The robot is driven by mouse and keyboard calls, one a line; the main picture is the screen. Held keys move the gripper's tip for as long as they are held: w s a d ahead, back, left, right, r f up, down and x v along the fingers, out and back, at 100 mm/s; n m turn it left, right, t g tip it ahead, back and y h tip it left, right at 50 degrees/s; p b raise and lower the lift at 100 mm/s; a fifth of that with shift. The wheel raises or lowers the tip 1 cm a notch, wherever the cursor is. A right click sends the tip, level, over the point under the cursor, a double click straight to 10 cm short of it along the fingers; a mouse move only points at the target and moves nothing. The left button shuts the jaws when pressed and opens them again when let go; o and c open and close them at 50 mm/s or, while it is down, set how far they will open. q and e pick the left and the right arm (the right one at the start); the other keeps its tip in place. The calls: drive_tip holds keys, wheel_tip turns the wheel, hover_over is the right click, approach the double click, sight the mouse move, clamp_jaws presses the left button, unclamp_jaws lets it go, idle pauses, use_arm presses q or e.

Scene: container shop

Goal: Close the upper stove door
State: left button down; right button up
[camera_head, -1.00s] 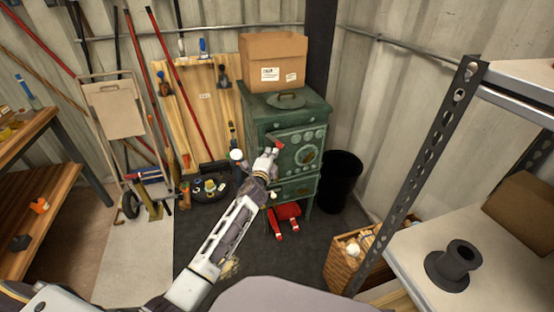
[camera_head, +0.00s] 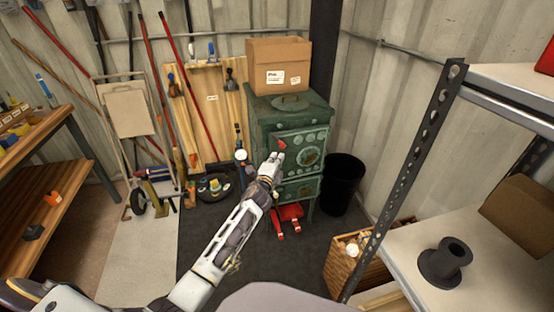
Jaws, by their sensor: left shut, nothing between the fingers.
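The green stove (camera_head: 318,112) stands against the back wall. Its upper door (camera_head: 309,158), with a round ornament, faces me and looks flush or nearly flush with the front. I cannot tell whether a small gap is left. My left gripper (camera_head: 275,155) is shut and empty, at the left part of the upper door. A small red part shows at its tip. I cannot tell whether it touches the door. The gripper and wrist hide the door's lower left corner. The lower door (camera_head: 300,189) is below and looks shut. My right gripper is not in view.
A cardboard box (camera_head: 279,65) sits on the stove. A black bin (camera_head: 343,184) stands to its right, and a red object (camera_head: 290,216) lies beneath it. A metal shelf (camera_head: 415,165) and wicker basket (camera_head: 343,270) are at right. Tools and a hand truck (camera_head: 128,110) are at left.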

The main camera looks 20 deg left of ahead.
use_arm(q)
drive_tip(key=s+p, duration=0.2)
drive_tip(key=s, duration=0.8)
drive_tip(key=shift+a, duration=0.45)
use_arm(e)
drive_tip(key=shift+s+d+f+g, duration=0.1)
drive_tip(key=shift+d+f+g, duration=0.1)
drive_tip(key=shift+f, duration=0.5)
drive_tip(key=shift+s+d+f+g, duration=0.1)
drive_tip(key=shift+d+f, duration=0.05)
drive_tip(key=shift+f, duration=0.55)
use_arm(q)
drive_tip(key=shift+s, duration=0.1)
